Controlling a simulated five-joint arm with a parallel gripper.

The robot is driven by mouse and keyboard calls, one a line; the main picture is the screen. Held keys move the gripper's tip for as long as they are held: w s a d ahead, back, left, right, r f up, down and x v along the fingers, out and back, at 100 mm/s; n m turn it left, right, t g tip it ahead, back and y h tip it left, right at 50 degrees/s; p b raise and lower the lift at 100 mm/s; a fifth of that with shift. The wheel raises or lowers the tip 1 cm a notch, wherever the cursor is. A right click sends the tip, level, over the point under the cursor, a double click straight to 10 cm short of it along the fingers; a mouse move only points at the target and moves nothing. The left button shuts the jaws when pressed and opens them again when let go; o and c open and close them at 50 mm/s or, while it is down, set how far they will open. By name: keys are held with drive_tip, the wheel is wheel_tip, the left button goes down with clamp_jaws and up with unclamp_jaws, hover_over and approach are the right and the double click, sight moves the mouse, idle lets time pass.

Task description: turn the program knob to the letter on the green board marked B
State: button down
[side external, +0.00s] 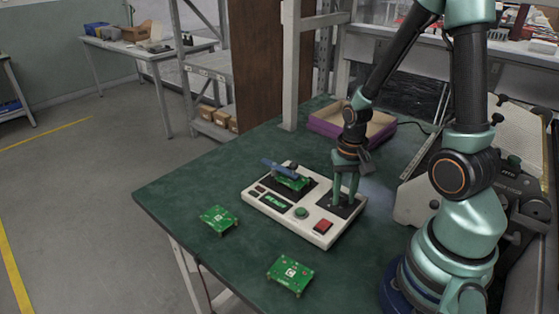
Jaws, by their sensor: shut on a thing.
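My gripper (344,199) points down at the dark right-hand plate of a white test box (268,211). Its fingers are shut on the program knob, which they mostly hide; its pointer and the letters around it cannot be read. One green board (292,183) lies in the box's dark left recess, under a blue lever (281,169). A second green board (218,218) lies on the table left of the box. A third green board (290,273) lies in front, with a white mark too small to read surely. I cannot tell which board is marked B.
The box's front has a green button (301,212), a red button (323,225) and a small display (276,199). A purple tray (325,128) stands behind my gripper. The green table (180,191) is clear at the left.

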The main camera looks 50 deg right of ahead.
sight(343, 197)
drive_tip(key=c, duration=0.6)
unclamp_jaws()
drive_tip(key=shift+r, duration=0.15)
wheel_tip(343, 197, up, 12)
drive_tip(key=shift+f, duration=0.1)
idle(0.3)
drive_tip(key=w+a+r+n+t, duration=0.1)
drive_tip(key=a+r+n+t, duration=0.1)
drive_tip(key=a+r+n, duration=0.1)
drive_tip(key=w+a+r+n+t, duration=0.1)
drive_tip(key=a+r+n, duration=0.2)
drive_tip(key=a, duration=0.1)
drive_tip(key=w+a+r+n+t, duration=0.1)
drive_tip(key=a+r+n+t, duration=0.1)
drive_tip(key=a+r+n, duration=0.1)
drive_tip(key=shift+a+r+t, duration=0.2)
drive_tip(key=shift+a+t, duration=0.1)
drive_tip(key=shift+a, duration=0.2)
